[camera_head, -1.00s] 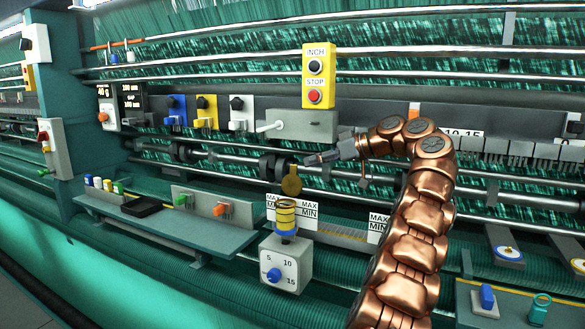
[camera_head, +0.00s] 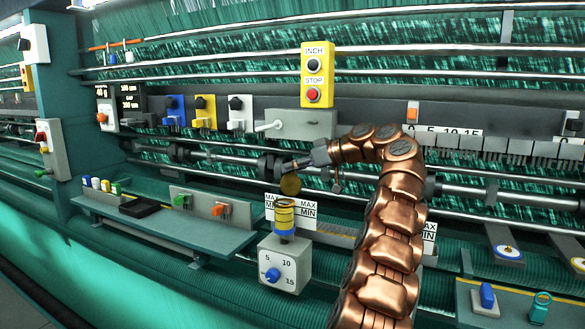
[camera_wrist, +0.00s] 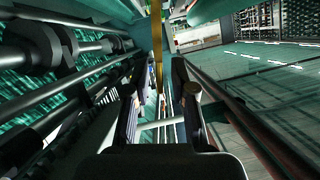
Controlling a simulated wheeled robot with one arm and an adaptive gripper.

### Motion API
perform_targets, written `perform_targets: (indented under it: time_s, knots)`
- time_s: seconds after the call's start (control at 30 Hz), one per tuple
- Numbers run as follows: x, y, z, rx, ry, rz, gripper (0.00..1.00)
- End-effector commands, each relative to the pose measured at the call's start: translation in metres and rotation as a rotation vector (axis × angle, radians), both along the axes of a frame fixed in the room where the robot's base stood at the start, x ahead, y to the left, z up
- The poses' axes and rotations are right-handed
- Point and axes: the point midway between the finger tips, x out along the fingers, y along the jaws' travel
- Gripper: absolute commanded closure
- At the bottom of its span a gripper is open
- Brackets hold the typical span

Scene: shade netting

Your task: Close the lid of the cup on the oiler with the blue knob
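The oiler with the blue knob (camera_head: 273,274) is a white-grey box (camera_head: 295,258) with a numbered dial. A yellow-ringed cup (camera_head: 284,216) with a blue base stands on top. Its round brass lid (camera_head: 290,185) stands open, upright above the cup. My gripper (camera_head: 287,167) is at the lid's upper part in the head view and hides its top edge. In the wrist view my gripper (camera_wrist: 160,92) has its two dark fingers apart. A thin brass-coloured strip (camera_wrist: 157,50), probably the lid edge-on, shows between and beyond them. Contact cannot be told.
A horizontal shaft with dark collars (camera_head: 270,165) runs close behind my gripper. A yellow INCH/STOP box (camera_head: 316,75) and a grey lever box (camera_head: 300,125) are above. A shelf (camera_head: 165,225) with coloured switches lies left of the oiler. White MAX/MIN labels (camera_head: 305,215) are behind the cup.

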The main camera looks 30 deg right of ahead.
Motion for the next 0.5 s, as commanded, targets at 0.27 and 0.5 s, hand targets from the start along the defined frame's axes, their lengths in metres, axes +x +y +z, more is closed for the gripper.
perform_targets:
  time_s: [0.27,0.5]
  knots:
    - [-0.0001,-0.0001,-0.0001,0.0,0.0,0.0,1.0]
    - [-0.0001,-0.0001,-0.0001,0.0,0.0,0.0,1.0]
